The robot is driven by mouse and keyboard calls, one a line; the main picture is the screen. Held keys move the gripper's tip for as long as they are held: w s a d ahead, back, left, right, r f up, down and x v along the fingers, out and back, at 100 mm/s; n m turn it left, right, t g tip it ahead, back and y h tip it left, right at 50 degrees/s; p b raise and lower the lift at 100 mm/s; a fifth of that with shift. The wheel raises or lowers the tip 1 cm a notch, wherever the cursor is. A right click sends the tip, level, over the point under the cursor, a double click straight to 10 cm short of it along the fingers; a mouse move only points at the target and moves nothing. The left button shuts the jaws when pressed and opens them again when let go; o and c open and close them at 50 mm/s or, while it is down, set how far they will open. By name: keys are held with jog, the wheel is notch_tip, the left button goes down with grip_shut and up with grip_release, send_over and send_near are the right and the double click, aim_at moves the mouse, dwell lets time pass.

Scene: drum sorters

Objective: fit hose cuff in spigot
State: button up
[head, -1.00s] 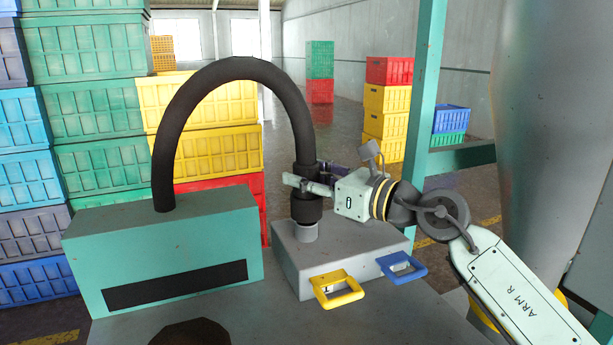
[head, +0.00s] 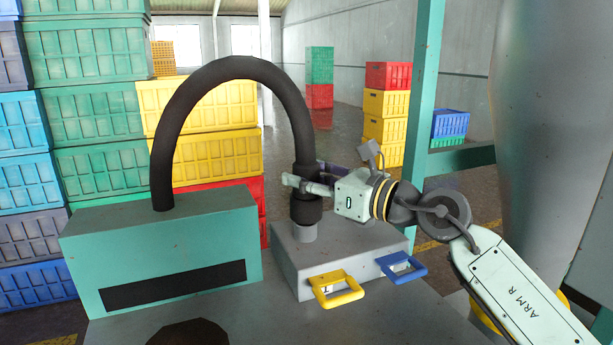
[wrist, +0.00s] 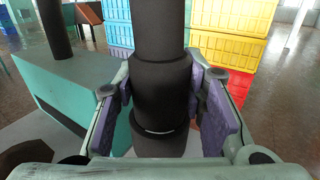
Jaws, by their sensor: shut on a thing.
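The black hose (head: 232,70) arches from the green box to a thick black cuff (head: 305,210) at its right end. My gripper (head: 304,186) is shut on the cuff from the right side. In the wrist view the cuff (wrist: 160,95) stands upright between the two jaw pads. The grey spigot (head: 305,233) rises from the top of the grey box (head: 350,262). The cuff's lower end is directly over the spigot and appears to meet or cover its top. How deep it sits cannot be told.
The green box (head: 160,245) with a black panel stands left. A yellow handle (head: 338,290) and a blue handle (head: 403,268) stick out from the grey box's front. Stacked crates (head: 90,100) fill the left background. A green post (head: 425,90) stands behind my arm at right.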

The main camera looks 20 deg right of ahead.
aim_at(305, 193)
jog(key=shift+s+f+b, duration=0.2)
jog(key=shift+f+b, duration=0.7)
jog(key=shift+b, duration=0.05)
jog(key=shift+r, duration=0.5)
jog(key=shift+w+b, duration=0.35)
dwell(0.6)
jog(key=shift+f+b, duration=0.1)
jog(key=shift+b, duration=0.4)
jog(key=shift+a+f+b, duration=0.15)
jog(key=shift+f+b, duration=0.05)
jog(key=shift+b, duration=0.2)
dwell(0.4)
jog(key=shift+r, duration=0.2)
jog(key=shift+f+b, duration=1.2)
